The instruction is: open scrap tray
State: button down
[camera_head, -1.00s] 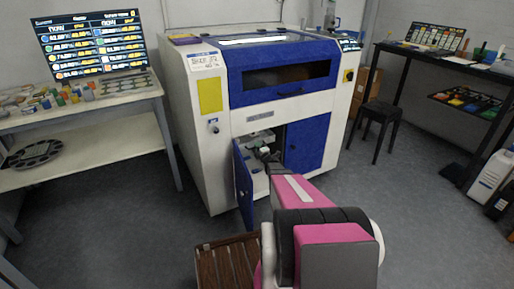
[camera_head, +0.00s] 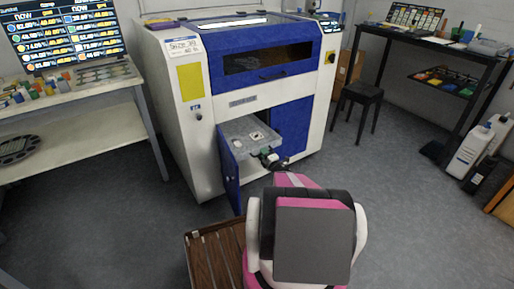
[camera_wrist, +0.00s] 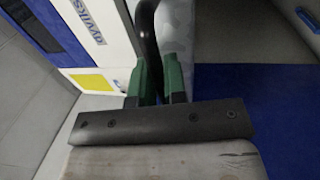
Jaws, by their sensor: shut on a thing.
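The scrap tray (camera_head: 240,129), a pale grey tray, sticks out of the opening low in the front of the white and blue machine, left of the closed blue door. Small pieces lie in it. My gripper (camera_head: 268,158) is at the tray's front edge. The exact contact is partly hidden. The open blue door (camera_head: 229,172) stands swung out to the left of the tray.
The machine (camera_head: 180,130) stands against the back wall. A slatted wooden surface (camera_head: 215,262) is at the front. A table (camera_head: 70,137) stands at left, a stool (camera_head: 362,95) and a dark table (camera_head: 440,48) at right.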

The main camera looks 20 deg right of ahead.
jog(key=shift+r+v, duration=0.2)
jog(key=shift+v, duration=0.9)
jog(key=shift+r+v, duration=0.2)
jog(key=shift+v, duration=0.9)
jog(key=shift+s, duration=0.1)
jog(key=c, duration=1.2)
grip_release()
jog(key=shift+s, duration=0.1)
